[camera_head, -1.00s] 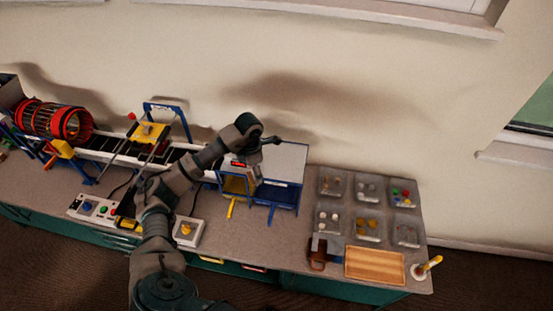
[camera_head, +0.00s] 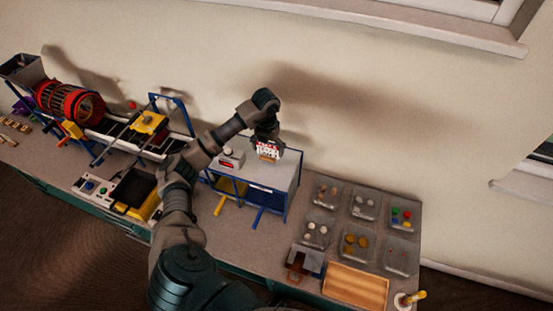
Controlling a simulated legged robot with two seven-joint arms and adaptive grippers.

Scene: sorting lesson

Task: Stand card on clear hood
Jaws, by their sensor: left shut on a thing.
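My left gripper (camera_head: 268,141) points down over the hood and is shut on the card (camera_head: 268,151). The card is a small panel with red and white on its face and a tan lower edge. It is held roughly upright above the hood. The hood (camera_head: 277,176) is a pale, flat-topped cover on a blue frame, in the middle of the bench. I cannot tell whether the card's lower edge touches the hood. My right gripper is out of view.
A small white box with a red mark (camera_head: 231,158) stands on the hood's left part. The conveyor with a yellow unit (camera_head: 149,122) and a red drum (camera_head: 68,102) lie to the left.

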